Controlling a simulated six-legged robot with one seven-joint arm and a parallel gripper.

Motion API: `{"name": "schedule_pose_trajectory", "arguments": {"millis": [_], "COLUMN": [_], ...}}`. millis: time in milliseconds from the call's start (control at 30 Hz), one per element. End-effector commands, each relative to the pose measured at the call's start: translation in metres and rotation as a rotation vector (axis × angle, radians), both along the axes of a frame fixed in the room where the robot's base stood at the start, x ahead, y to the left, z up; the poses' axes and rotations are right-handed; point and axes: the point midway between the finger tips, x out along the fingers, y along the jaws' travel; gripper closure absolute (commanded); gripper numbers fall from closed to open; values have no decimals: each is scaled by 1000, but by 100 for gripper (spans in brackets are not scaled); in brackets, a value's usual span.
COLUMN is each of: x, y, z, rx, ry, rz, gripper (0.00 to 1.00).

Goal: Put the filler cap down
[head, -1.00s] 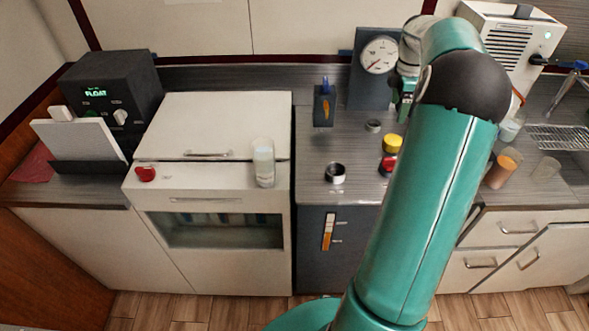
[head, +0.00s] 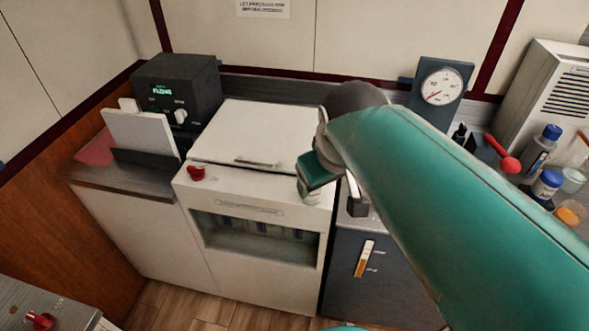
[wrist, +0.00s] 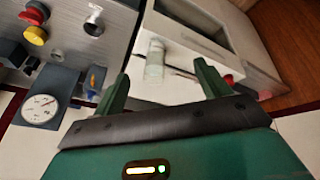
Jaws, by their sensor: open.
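My gripper (wrist: 161,86) is open, with its two green fingers apart and nothing held between them. Beyond the fingers in the wrist view stands a pale jar with a white lid (wrist: 155,58), on the white cabinet (head: 262,135). In the head view my teal hand is above the cabinet's right front edge, partly covering the jar. No part is clearly marked as the filler cap. A small round metal and black piece (wrist: 94,24) sits on the grey counter, and a yellow round piece (wrist: 36,35) is beside it; I cannot tell whether either is the cap.
A pressure gauge (head: 442,86) stands at the counter's back. A black control box (head: 178,92) is at left, and a red knob (head: 196,173) is on the cabinet front. Bottles, including a blue-capped one (head: 546,184), crowd the right. Floor in front is clear.

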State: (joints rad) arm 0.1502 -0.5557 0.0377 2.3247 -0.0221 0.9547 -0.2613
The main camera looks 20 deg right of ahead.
Motion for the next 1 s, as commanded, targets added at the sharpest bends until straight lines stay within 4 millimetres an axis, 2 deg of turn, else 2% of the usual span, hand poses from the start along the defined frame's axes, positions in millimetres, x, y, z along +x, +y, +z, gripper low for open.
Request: {"name": "schedule_pose_trajectory", "arguments": {"millis": [33,100,267,1000], "x": [-15,-29,-45,-47], "y": [13,25,38,39], "z": [-5,-13,-23,-25], "rx": [34,81,145,152], "ry": [-29,-57,-87,-87], "rz": [-22,-59,-112,-121], "gripper": [25,25,25,25]}}
